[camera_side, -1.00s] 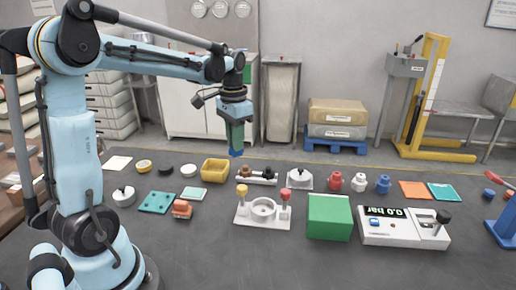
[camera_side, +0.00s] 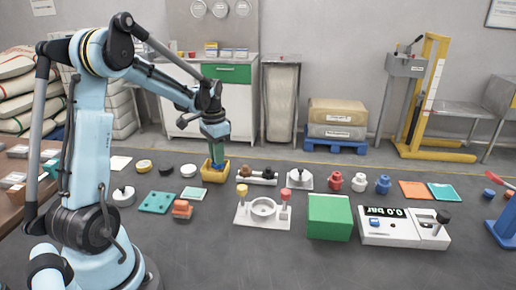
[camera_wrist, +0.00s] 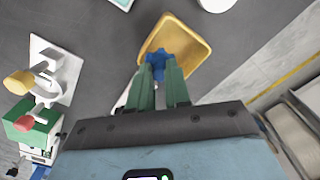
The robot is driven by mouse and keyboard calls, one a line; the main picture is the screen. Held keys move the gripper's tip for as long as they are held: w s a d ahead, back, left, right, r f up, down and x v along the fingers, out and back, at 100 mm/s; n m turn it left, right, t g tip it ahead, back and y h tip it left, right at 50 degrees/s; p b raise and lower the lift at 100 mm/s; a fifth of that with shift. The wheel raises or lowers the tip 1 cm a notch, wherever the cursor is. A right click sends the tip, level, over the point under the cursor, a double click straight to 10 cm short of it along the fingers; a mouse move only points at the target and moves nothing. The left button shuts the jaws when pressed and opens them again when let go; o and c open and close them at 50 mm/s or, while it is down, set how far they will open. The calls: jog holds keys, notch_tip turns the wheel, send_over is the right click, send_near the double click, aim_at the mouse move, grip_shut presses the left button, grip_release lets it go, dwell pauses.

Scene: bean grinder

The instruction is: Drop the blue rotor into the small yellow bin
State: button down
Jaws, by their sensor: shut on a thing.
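The small yellow bin (camera_side: 207,174) stands on the dark table left of the middle in the side view; it also shows at the top middle of the wrist view (camera_wrist: 197,33). My gripper (camera_side: 217,158) points down over the bin, its green fingers at the bin opening. In the wrist view the green fingers (camera_wrist: 161,78) are shut on the blue rotor (camera_wrist: 157,59), which is over the bin's opening near its lower edge. In the side view only a bit of blue shows at the fingertips. I cannot tell whether the rotor touches the bin floor.
A holder with a pale part (camera_side: 257,177) stands just right of the bin. A white disc (camera_side: 188,170) and a white-lidded part (camera_side: 192,193) lie left of it. A white fixture (camera_side: 263,211) and a green box (camera_side: 329,217) stand in front to the right.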

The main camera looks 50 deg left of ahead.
jog(key=shift+f, duration=0.3)
jog(key=c, duration=1)
grip_release()
jog(key=shift+r, duration=0.1)
notch_tip(320, 180, up, 12)
jog(key=shift+d, duration=0.1)
jog(key=s+d+f+t, duration=0.2)
jog(key=d+t, duration=0.1)
jog(key=d, duration=0.8)
jog(key=s+d+f+t, duration=0.2)
jog(key=s+d+t, duration=0.1)
jog(key=d, duration=0.9)
jog(key=shift+s+d+t, duration=0.3)
jog(key=shift+s+t, duration=0.05)
jog(key=shift+t, duration=0.25)
